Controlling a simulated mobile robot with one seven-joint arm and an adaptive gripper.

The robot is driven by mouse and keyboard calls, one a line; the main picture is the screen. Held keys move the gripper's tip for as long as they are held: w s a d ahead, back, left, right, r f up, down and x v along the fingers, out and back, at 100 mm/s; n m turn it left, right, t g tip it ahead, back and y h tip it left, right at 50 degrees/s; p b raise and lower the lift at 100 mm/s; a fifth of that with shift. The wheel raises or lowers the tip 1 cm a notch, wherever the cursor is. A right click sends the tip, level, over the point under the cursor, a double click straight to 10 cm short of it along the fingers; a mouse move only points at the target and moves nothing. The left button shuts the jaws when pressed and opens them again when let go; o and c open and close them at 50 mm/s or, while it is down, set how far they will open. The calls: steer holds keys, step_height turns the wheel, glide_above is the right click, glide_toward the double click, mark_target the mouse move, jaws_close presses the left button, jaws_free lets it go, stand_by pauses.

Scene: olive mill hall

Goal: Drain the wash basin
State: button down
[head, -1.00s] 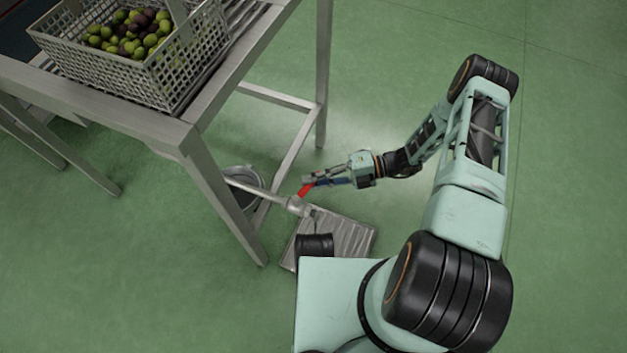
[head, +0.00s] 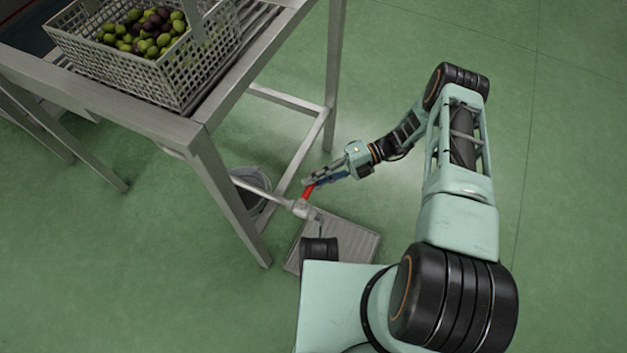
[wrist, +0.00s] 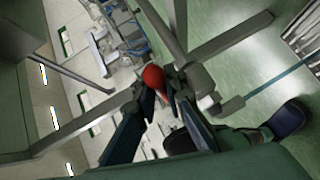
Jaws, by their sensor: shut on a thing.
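A pale drain pipe (head: 262,190) comes out from under the metal stand and ends in a valve body (head: 302,209) with a red lever handle (head: 308,191). The valve sits above a grey floor grate (head: 345,243). My gripper (head: 313,184) is shut on the red lever from the right side. In the wrist view the lever's rounded red end (wrist: 153,77) shows between the fingertips; the fingers hide part of it. I cannot tell whether water runs from the valve's outlet.
The metal stand (head: 225,190) carries a perforated basket (head: 150,85) of green and dark olives. A grey bucket (head: 252,192) stands behind the stand's near leg. Green floor to the right of the stand is open.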

steer(key=c, duration=2.3)
jaws_free()
steer(key=shift+w+a, duration=0.2)
steer(key=shift+w, duration=0.1)
steer(key=shift+o, duration=0.2)
steer(key=shift+s, duration=0.1)
steer(key=shift+d, duration=0.1)
steer(key=v, duration=1.2)
